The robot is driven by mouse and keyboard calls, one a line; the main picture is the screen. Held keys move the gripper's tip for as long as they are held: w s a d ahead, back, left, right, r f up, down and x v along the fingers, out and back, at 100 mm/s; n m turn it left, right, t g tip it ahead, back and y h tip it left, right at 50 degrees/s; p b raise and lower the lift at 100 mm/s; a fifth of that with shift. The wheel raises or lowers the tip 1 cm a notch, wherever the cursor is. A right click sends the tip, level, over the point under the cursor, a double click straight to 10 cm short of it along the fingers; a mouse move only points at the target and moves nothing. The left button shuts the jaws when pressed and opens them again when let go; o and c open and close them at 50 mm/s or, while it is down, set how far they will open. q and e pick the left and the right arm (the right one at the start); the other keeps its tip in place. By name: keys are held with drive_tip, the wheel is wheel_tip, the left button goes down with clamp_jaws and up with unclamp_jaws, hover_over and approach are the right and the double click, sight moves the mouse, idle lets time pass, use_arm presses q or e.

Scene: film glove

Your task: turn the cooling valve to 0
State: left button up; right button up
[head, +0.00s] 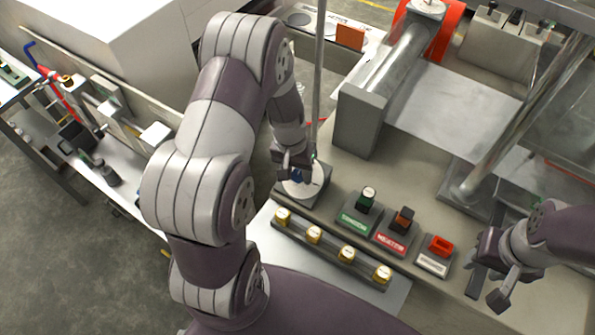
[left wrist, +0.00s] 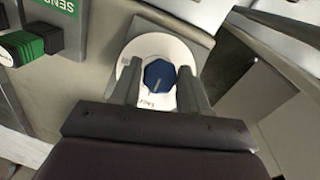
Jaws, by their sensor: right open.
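The cooling valve is a blue faceted knob (left wrist: 158,77) with a pale pointer line, on a round white dial (left wrist: 178,52) over a grey block. The dial's print is too small to read. In the head view the knob (head: 298,177) is partly hidden by my left gripper (head: 294,170). In the left wrist view the left gripper's fingers (left wrist: 158,88) are apart, one on each side of the knob, with small gaps visible. My right gripper (head: 488,285) is open and empty at the right, away from the valve.
Right of the dial stand a green block (head: 362,203), a brown block (head: 402,219) and a red piece (head: 440,246) on labelled bases. A rail with several yellow knobs (head: 346,253) runs in front. A vertical metal rod (head: 319,75) stands close behind the left gripper.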

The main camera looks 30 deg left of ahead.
sight(292, 172)
use_arm(q)
drive_tip(key=shift+o, duration=1.2)
wheel_tip(292, 172, up, 13)
drive_tip(key=a+b, duration=0.1)
drive_tip(key=shift+a+f, duration=0.2)
drive_tip(key=shift+a, duration=0.05)
